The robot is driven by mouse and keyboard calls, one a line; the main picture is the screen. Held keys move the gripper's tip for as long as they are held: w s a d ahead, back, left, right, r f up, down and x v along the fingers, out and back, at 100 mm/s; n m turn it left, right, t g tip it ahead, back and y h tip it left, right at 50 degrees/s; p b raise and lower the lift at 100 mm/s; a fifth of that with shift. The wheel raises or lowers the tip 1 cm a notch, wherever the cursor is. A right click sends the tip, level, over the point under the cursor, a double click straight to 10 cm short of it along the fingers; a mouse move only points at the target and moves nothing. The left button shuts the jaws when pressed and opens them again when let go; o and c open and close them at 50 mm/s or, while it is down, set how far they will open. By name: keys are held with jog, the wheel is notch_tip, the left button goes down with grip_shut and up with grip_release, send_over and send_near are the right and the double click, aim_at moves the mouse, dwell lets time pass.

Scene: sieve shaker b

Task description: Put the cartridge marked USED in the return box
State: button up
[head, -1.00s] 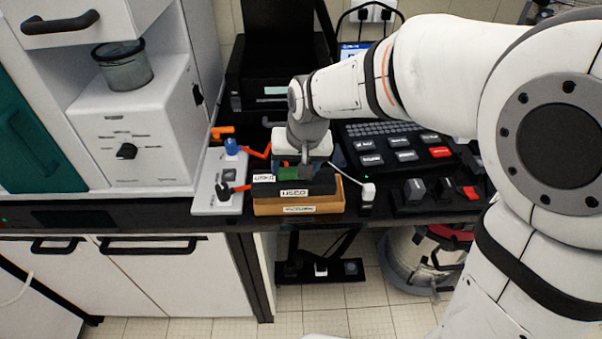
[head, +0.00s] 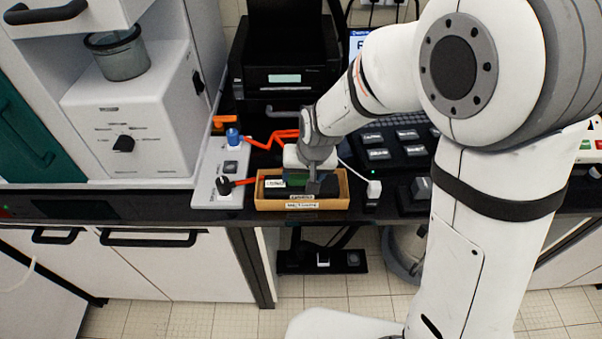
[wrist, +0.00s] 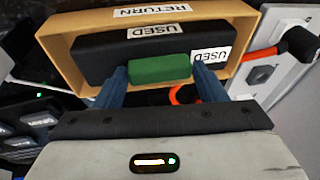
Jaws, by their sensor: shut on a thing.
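The cartridge marked USED (wrist: 100,50) is a black block with white USED labels and a green grip (wrist: 160,69). In the wrist view it lies within the walls of the tan return box (wrist: 55,62), which has a RETURN label on its far wall. Whether the cartridge touches the box floor cannot be told. My gripper (wrist: 160,78) is shut on the green grip, with a blue finger at each side. In the head view my gripper (head: 314,182) is over the box (head: 340,202), and the cartridge (head: 325,187) shows partly below the rim.
A white panel (head: 212,185) with a blue knob and red-orange cables stands left of the box. A black printer (head: 285,75) is behind it. A white plug-like piece (head: 374,189) and a black keypad (head: 395,140) are to the right. The bench's front edge is close.

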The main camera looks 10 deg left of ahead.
jog(key=shift+f, duration=0.15)
jog(key=o, duration=1.9)
jog(key=shift+s, duration=0.1)
jog(key=shift+c, duration=0.2)
jog(key=b+v, duration=0.2)
jog(key=v, duration=1)
jog(key=s+d+m, duration=0.1)
jog(key=s+d, duration=0.2)
jog(key=d, duration=0.5)
jog(key=s+d+r+m+h, duration=0.1)
jog(key=s+d, duration=0.3)
jog(key=d, duration=0.3)
jog(key=s+d+r+m+t+h, duration=0.1)
jog(key=s+d, duration=0.3)
jog(key=d, duration=0.4)
jog(key=shift+d+r, duration=0.2)
jog(key=shift+d, duration=0.15)
jog(key=shift+s, duration=0.1)
